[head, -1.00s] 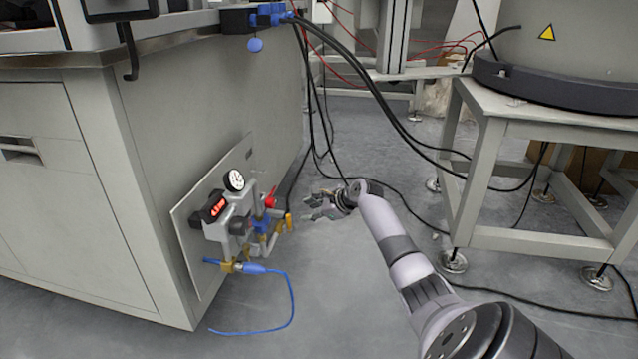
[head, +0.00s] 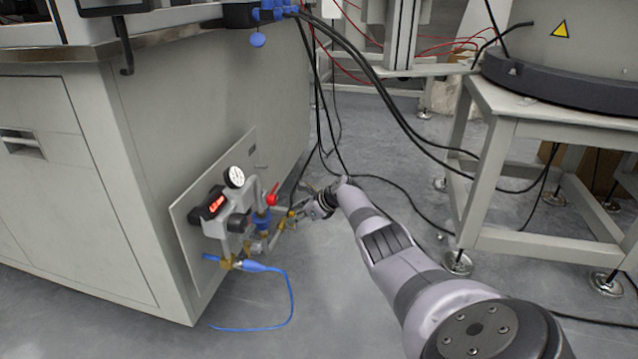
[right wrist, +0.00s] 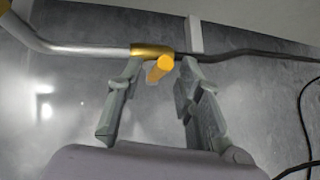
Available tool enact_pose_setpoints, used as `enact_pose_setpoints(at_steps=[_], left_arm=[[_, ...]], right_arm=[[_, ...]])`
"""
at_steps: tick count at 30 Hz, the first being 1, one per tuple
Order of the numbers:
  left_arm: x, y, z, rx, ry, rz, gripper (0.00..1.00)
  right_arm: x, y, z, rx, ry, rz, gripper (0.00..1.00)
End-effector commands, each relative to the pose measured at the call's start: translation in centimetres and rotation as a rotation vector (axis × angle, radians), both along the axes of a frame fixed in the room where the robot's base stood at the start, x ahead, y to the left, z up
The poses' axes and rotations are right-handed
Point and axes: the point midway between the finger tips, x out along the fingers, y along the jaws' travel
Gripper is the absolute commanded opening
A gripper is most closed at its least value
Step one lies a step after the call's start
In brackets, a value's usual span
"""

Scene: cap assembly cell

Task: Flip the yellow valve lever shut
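The yellow valve lever (head: 291,214) is at the right end of the pipework on the cabinet-side panel, small in the head view. In the right wrist view the lever (right wrist: 159,68) points toward the camera from a brass valve body (right wrist: 146,50) on a silver pipe. My right gripper (head: 304,207) is at the valve, reaching in from the right. In the wrist view the gripper (right wrist: 161,70) is open, with one finger on each side of the lever. A gap shows on both sides, so no grip is visible. My left gripper is not in view.
The panel (head: 192,255) carries a round gauge (head: 234,177), a red digital display (head: 213,203), a red knob (head: 272,194) and a blue hose (head: 290,290). Black cables (head: 400,125) hang behind my right arm. A metal stand (head: 480,185) is at the right. Floor in front is clear.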

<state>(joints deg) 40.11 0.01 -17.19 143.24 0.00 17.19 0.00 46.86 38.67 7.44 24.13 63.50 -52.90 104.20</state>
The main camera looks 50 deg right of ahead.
Motion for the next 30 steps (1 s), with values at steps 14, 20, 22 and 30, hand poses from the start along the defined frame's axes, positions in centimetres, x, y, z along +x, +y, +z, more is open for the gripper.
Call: enact_pose_setpoints(at_steps=[14,20,22,30], left_arm=[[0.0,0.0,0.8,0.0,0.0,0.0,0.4],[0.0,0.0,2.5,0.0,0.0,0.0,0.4],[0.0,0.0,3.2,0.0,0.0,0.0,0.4],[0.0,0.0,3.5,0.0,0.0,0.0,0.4]], right_arm=[[0.7,0.8,-0.8,-0.032,-0.008,0.008,0.33],[0.4,1.3,-0.8,-0.107,-0.046,0.01,0.33],[0.3,1.5,-0.8,-0.149,-0.068,0.009,0.33],[-0.3,2.7,-2.2,-0.393,-0.194,0.011,0.33]])
